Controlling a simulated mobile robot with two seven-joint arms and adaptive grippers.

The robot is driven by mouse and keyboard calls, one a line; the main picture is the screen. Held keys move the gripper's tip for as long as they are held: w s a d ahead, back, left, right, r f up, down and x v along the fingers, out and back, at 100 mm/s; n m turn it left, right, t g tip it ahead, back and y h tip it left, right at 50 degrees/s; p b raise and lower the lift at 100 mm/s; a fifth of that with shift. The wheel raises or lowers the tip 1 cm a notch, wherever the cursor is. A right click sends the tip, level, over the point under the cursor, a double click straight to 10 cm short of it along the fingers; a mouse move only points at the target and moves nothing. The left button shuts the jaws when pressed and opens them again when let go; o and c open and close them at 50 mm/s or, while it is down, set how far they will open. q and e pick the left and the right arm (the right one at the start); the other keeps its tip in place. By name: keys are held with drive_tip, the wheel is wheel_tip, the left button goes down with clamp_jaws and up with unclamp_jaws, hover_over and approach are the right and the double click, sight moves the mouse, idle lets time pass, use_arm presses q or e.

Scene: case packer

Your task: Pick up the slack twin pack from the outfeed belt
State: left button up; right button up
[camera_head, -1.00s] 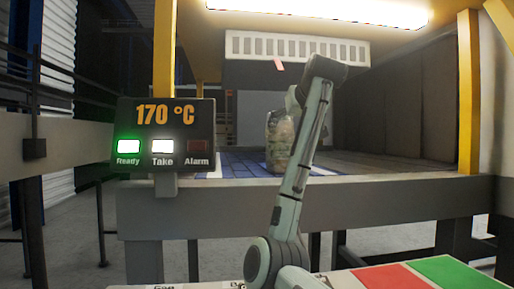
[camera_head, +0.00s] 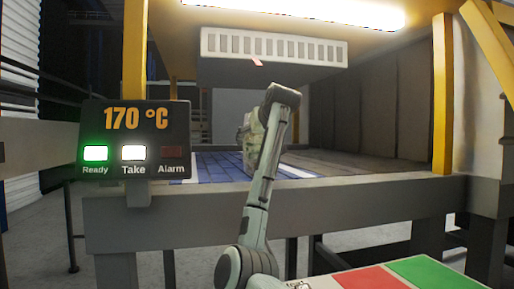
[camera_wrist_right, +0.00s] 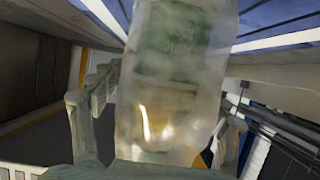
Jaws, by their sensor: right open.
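The slack twin pack (camera_head: 246,137), a cloudy, see-through bag, stands upright on the blue outfeed belt (camera_head: 222,168), partly hidden by my right arm in the head view. In the right wrist view the pack (camera_wrist_right: 168,95) fills the middle, with greenish print showing through its film. My right gripper (camera_wrist_right: 155,115) is open, with one finger left of the pack and one to its right. I cannot tell whether either finger touches it. In the head view this gripper is hidden behind my arm. My left gripper is not in view.
A display (camera_head: 135,140) reads 170 °C, with Ready and Take lit and Alarm dark. A grey beam (camera_head: 340,197) runs along the front of the belt. Yellow posts (camera_head: 442,95) stand at both sides. A red and a green panel (camera_head: 435,271) lie at lower right.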

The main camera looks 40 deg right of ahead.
drive_tip(key=c, duration=1.6)
clamp_jaws()
drive_tip(key=shift+r, duration=0.1)
